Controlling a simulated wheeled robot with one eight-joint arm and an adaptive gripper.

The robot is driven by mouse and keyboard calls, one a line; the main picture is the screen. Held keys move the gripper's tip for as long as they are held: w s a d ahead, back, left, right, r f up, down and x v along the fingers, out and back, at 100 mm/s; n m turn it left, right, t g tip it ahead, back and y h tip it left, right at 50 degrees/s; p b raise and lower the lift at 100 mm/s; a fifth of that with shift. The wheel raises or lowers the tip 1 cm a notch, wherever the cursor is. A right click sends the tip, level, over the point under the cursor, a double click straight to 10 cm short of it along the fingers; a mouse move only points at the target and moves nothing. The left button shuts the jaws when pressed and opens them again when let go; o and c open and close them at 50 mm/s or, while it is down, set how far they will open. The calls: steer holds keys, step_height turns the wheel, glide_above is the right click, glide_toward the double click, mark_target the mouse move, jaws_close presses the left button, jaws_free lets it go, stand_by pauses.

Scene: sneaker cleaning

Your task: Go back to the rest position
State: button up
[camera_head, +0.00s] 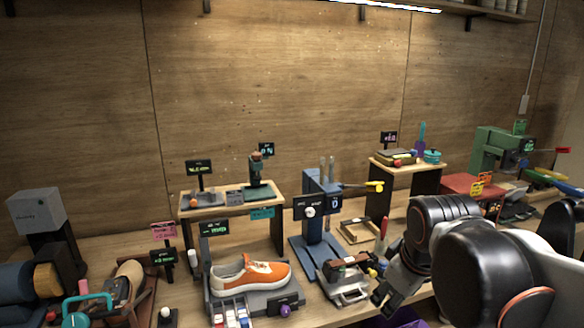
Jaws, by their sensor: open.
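My gripper (386,301) is at the lower right of the head view, at the end of my dark arm. It points down toward the front edge of the bench, open, with nothing seen between its fingers. An orange and white sneaker (252,273) rests on a grey stand at the bench's front middle, to the left of my gripper and apart from it. My arm hides part of the bench on the right.
A blue press-like stand (318,222) rises behind the sneaker. A small metal device (345,278) sits just left of my gripper. Small raised shelves (232,197) stand at the back. A green machine (497,147) is at the right, and a grey box-topped stand (38,212) at the left.

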steer(key=s+f+m+t, duration=0.2)
steer(key=s+f+m, duration=0.1)
steer(key=s+m, duration=0.4)
steer(key=s, duration=0.3)
steer(key=shift+s+f+b, duration=0.15)
steer(key=shift+f+b, duration=0.15)
steer(key=shift+b, duration=0.1)
steer(key=shift+c, duration=0.6)
